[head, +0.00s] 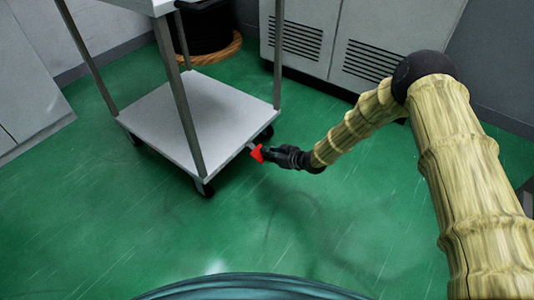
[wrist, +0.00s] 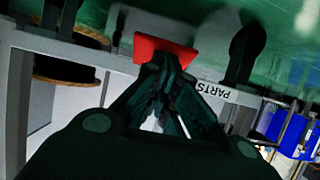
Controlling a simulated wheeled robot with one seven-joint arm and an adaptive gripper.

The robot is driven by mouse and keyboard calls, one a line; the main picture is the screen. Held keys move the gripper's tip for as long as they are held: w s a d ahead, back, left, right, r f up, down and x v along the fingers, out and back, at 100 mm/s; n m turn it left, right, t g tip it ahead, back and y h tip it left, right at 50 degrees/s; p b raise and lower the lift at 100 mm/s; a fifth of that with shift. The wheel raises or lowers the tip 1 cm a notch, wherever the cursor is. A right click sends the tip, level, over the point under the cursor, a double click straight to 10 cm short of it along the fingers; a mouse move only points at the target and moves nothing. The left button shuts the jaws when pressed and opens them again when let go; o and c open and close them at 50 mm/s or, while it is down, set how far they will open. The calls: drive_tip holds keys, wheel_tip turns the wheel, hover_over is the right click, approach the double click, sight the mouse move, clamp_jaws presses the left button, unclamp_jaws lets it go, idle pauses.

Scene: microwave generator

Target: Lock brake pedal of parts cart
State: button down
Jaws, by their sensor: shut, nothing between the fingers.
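The parts cart (head: 215,105) stands left of centre in the head view, a grey frame with a flat lower shelf on dark casters. Its red brake pedal (head: 257,153) sticks out at the right edge of the lower shelf. In the wrist view the red pedal (wrist: 164,49) lies just beyond the fingertips, by a rail marked PARTS (wrist: 214,90). My gripper (head: 268,153) is shut and empty, its tips right at the pedal. They overlap it in the wrist view (wrist: 168,62); I cannot tell whether they press on it.
A dark cable drum (head: 205,28) on a wooden base stands behind the cart. Grey vented cabinets (head: 330,40) line the back wall, and another cabinet (head: 30,95) stands at left. The green floor (head: 270,235) in front is clear.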

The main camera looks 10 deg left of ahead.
drive_tip(key=r+p+v, duration=0.1)
drive_tip(key=p+v, duration=0.5)
drive_tip(key=v, duration=0.6)
drive_tip(key=shift+r+p, duration=0.35)
drive_tip(key=shift+r, duration=0.15)
drive_tip(key=shift+a, duration=0.15)
